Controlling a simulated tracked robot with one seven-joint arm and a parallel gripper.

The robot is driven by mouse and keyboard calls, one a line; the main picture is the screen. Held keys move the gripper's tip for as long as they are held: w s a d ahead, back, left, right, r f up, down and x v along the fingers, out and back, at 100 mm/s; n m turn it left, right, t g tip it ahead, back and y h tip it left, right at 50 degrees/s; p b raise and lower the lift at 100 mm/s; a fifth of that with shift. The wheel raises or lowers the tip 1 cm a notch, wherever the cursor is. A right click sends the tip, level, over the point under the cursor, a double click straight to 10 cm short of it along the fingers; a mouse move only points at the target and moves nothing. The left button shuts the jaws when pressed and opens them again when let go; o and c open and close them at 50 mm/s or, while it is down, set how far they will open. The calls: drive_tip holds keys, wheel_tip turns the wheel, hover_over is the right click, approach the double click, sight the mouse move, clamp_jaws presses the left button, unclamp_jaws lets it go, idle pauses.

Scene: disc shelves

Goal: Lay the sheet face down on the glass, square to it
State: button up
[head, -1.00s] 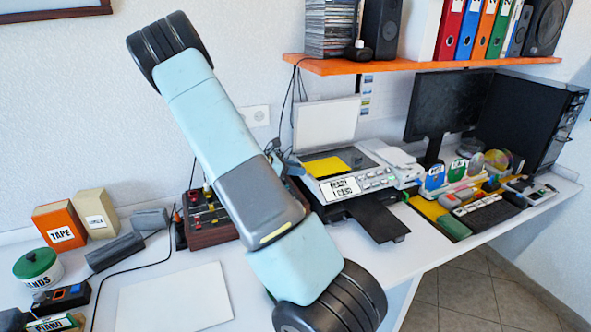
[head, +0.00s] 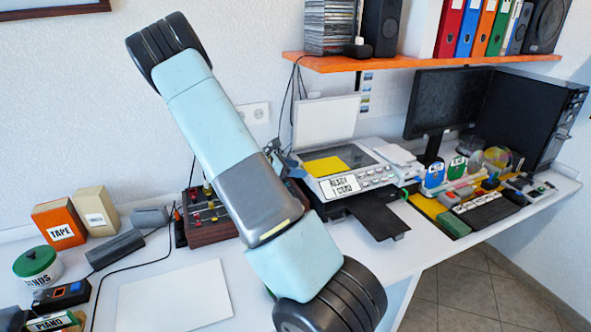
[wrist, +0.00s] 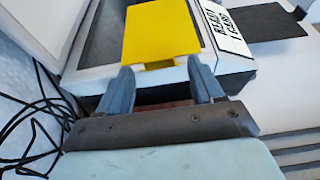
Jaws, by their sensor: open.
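The yellow sheet (head: 325,166) lies on the scanner's dark glass (head: 357,155), over its left part; bare glass shows beside it. In the wrist view the sheet (wrist: 160,30) is ahead of my gripper (wrist: 161,78), with a small yellow tab on its near edge, between the fingertips. My fingers stand apart on either side of the tab and do not appear to grip it. In the head view my gripper is mostly hidden behind my arm. I cannot tell whether the sheet is exactly square to the glass, or which face is down.
The scanner's white lid (head: 326,122) stands open behind the glass. A label (head: 341,187) and buttons are on its front, with a black tray (head: 378,217) below. A red-knobbed box (head: 208,218) stands left of it. Black cables (wrist: 32,125) lie to the left in the wrist view.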

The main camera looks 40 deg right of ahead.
drive_tip(key=v, duration=1.3)
drive_tip(key=shift+a+r, duration=0.15)
drive_tip(key=shift+a, duration=0.2)
drive_tip(key=s+a+r+m+t+y, duration=0.3)
drive_tip(key=s+a+r+m+y, duration=0.1)
drive_tip(key=s, duration=0.6)
drive_tip(key=s+a+r+m+t+y, duration=0.3)
drive_tip(key=s+a+r+m, duration=0.3)
drive_tip(key=s+a+r, duration=0.2)
drive_tip(key=s+a+r+m+t+y, duration=0.3)
drive_tip(key=s+a+r+y, duration=0.3)
drive_tip(key=s+r, duration=0.5)
drive_tip(key=shift+s+a+m, duration=0.6)
drive_tip(key=shift+m, duration=0.3)
drive_tip(key=shift+s+a+r, duration=0.15)
drive_tip(key=shift+s+a, duration=0.05)
drive_tip(key=shift+s, duration=0.1)
drive_tip(key=shift+c, duration=0.2)
